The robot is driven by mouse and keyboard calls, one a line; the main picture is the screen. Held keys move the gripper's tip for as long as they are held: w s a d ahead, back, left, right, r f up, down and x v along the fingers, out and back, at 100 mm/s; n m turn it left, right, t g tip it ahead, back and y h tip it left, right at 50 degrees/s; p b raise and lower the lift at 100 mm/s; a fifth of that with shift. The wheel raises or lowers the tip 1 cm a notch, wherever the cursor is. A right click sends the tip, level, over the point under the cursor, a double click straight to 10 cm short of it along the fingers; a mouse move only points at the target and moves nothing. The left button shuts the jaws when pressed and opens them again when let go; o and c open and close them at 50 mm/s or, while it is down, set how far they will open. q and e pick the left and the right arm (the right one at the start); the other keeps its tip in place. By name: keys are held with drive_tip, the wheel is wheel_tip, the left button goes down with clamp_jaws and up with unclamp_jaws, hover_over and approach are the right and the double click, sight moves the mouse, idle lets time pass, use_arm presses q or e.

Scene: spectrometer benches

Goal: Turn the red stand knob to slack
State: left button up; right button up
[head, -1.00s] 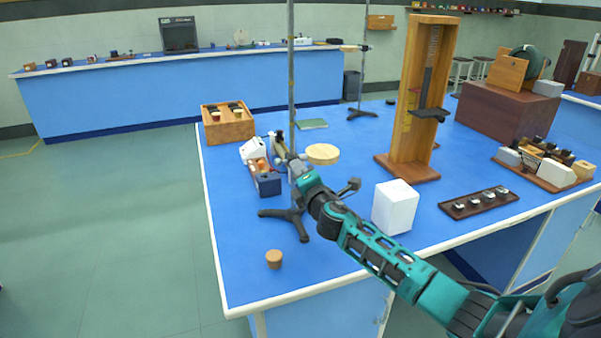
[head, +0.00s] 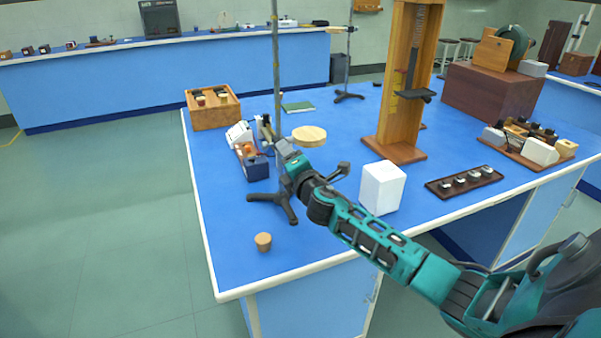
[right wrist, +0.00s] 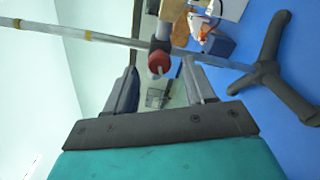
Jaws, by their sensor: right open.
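The stand is a grey rod (head: 276,60) rising from a dark tripod base (head: 284,208) at the bench's near left. The red knob (right wrist: 158,63) sits on a dark clamp on this rod in the right wrist view. My right gripper (right wrist: 160,76) is open, and the knob appears at the opening between its two fingertips. I cannot tell whether a finger touches it. In the head view, my right gripper (head: 268,136) is beside the rod, and I cannot make out the knob there. My left gripper is not in view.
A white block (head: 382,188), a wooden disc (head: 309,137) and a cork (head: 263,242) stand near my right arm. A wooden box (head: 213,108) and a tall wooden frame (head: 395,135) are farther back. The bench's front left is mostly clear.

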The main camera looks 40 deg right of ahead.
drive_tip(key=v, duration=1.1)
drive_tip(key=shift+s, duration=0.4)
drive_tip(key=s+a+f+m+g+y, duration=0.3)
drive_tip(key=s+a+f+m, duration=0.5)
drive_tip(key=f, duration=0.3)
drive_tip(key=s+a+f+m+g+y, duration=0.3)
drive_tip(key=s+a+f+m, duration=0.6)
drive_tip(key=s+a+f, duration=0.1)
drive_tip(key=shift+s+f+g, duration=0.3)
drive_tip(key=shift+s+f, duration=0.05)
drive_tip(key=shift+f, duration=0.5)
drive_tip(key=shift+a, duration=0.1)
